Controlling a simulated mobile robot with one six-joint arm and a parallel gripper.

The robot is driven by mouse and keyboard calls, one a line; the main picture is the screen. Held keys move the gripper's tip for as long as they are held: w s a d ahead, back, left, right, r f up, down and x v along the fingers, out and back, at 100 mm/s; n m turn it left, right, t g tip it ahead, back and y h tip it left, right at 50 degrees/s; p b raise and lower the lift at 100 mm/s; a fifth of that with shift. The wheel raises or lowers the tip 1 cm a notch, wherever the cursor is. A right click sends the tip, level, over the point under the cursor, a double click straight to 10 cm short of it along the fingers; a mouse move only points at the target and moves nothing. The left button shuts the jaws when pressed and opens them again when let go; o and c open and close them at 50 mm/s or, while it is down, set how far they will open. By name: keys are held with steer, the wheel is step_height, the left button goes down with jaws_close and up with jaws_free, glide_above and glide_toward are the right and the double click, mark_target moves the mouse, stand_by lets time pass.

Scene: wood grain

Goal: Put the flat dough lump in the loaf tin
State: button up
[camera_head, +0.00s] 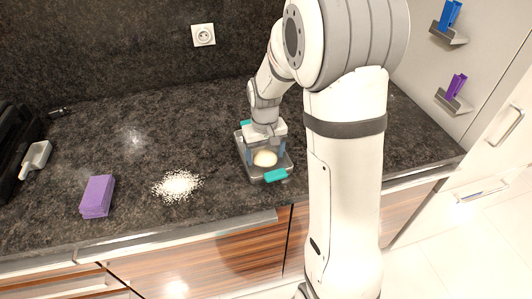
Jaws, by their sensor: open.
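A pale, rounded dough lump (264,158) lies inside the grey loaf tin (284,172). The tin stands on the dark counter near its front edge and has teal handles at its front and back ends. My gripper (265,153) is directly over the tin, pointing down, with its fingers on either side of the dough. It is open. Whether a finger touches the dough cannot be told from this view. My gripper hides part of the back of the tin.
A purple sponge-like block (97,197) and a pile of white flakes (177,185) lie on the counter (200,140) at left. A pale scoop (36,157) lies farther left by a black object. My arm covers the right of the counter.

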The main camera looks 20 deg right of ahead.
mark_target(265, 156)
step_height(265, 156, up, 11)
steer(key=s+r+m+t, duration=0.1)
steer(key=s+r+t, duration=0.1)
steer(key=s, duration=1.8)
steer(key=shift+d+t, duration=0.15)
steer(key=shift+t, duration=0.25)
steer(key=shift+w, duration=0.1)
